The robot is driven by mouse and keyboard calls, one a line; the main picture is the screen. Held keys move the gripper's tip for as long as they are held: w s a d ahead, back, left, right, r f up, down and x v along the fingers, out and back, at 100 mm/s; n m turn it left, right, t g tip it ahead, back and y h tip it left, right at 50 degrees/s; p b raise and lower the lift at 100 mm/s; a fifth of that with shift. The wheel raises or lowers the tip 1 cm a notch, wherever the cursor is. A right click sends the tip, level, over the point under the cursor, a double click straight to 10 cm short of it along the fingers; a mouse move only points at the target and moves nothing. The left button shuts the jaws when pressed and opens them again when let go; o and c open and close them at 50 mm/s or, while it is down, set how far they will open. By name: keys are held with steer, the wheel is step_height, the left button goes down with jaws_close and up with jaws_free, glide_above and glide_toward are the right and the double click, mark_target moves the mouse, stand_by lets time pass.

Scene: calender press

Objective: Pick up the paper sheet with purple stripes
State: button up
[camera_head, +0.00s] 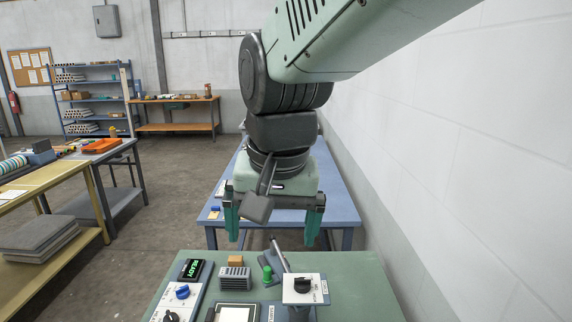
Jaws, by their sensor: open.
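My gripper (272,226) hangs in the middle of the view with its two green fingers wide apart and nothing between them. It is above and behind the green-topped bench (362,290), in front of the blue table (335,195). I cannot make out a paper sheet with purple stripes in this view. My arm and gripper hide much of the blue table. A small pale sheet (14,194) lies on the wooden table at the left, with no purple stripes that I can see.
The green bench holds a READY display (192,269), a blue knob (182,292), a grey ribbed block (235,279), a green knob (267,273) and a white box with a black knob (304,288). A white wall closes the right side. Open floor (175,180) lies left of the blue table.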

steer(key=s+d+r+t, duration=0.1)
steer(key=s+d+r, duration=0.1)
steer(key=s+d, duration=0.2)
steer(key=d, duration=0.3)
steer(key=shift+s+d+t, duration=0.2)
steer(key=shift+d+t, duration=0.1)
steer(key=shift+t+h, duration=0.5)
steer(key=shift+t, duration=0.2)
steer(key=s+d, duration=0.5)
steer(key=shift+s+d, duration=0.2)
steer(key=shift+s, duration=0.15)
steer(key=shift+c, duration=0.8)
steer(key=shift+s+d+f, duration=0.1)
steer(key=shift+s, duration=0.05)
steer(key=shift+c, duration=1.2)
